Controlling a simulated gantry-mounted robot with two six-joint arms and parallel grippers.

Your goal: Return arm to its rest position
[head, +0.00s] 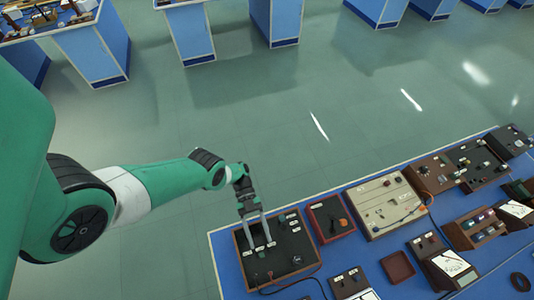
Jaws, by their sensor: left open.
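My left arm (160,180) is green and white and comes in from the left, reaching out to the bench. My left gripper (257,229) points down over a dark box with a wooden frame (290,260) at the bench's near left corner. Its two fingers are apart, with the tips close over the box's top near small white labelled parts. I cannot tell whether the fingertips touch the box. Nothing shows between the fingers. My right gripper is not in view.
The blue bench (224,265) holds a red-brown box (330,218), a cream panel (386,205), a small empty brown tray (397,267) and several meters. Dark cables lie near the front. Open green floor (290,120) lies behind; blue cabinets (92,50) stand farther back.

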